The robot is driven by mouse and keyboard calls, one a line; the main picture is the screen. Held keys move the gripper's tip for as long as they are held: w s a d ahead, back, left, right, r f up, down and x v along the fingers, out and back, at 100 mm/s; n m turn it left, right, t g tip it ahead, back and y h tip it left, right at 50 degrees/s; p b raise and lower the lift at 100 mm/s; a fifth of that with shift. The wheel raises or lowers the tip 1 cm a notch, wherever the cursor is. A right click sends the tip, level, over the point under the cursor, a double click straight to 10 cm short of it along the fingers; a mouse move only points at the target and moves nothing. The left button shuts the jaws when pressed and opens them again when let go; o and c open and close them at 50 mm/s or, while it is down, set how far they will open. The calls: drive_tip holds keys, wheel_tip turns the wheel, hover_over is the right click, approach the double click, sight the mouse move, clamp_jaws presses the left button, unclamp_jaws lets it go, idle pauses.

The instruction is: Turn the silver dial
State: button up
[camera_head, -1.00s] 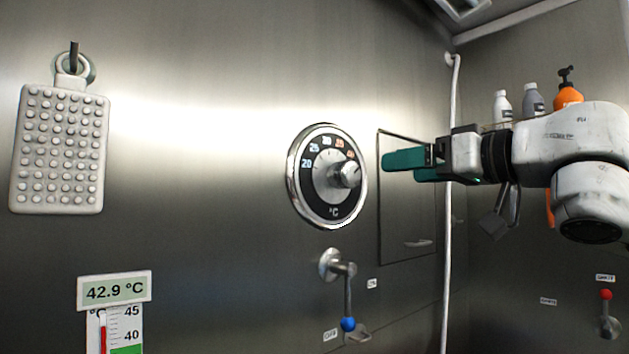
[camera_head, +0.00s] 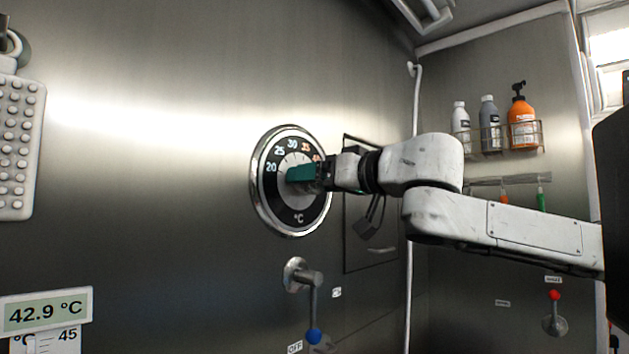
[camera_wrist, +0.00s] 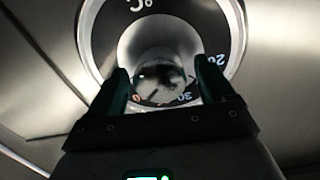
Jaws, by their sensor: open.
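The silver dial (camera_head: 292,216) is a round knob on a black face with a chrome rim and numbers, mounted on the steel wall. In the head view my gripper (camera_head: 301,174) is in front of the dial face and its green fingers hide the knob. In the wrist view the silver knob (camera_wrist: 160,70) lies between the two fingers of my gripper (camera_wrist: 161,85), with dark gaps at the sides. The fingers are open, one on each side of the knob; contact cannot be told. The display (camera_head: 45,310) reads 42.9 °C.
A lever with a blue ball (camera_head: 314,335) hangs below the dial. A wall panel (camera_head: 372,245) and a white pipe (camera_head: 412,200) are to the right. A bottle rack (camera_head: 500,140) and a red-knobbed lever (camera_head: 555,296) are on the side wall. A bumpy pad (camera_head: 20,150) hangs left.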

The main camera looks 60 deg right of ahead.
drive_tip(key=shift+w+d, duration=0.1)
drive_tip(key=shift+w, duration=0.25)
drive_tip(key=shift+c, duration=0.2)
drive_tip(key=c, duration=1)
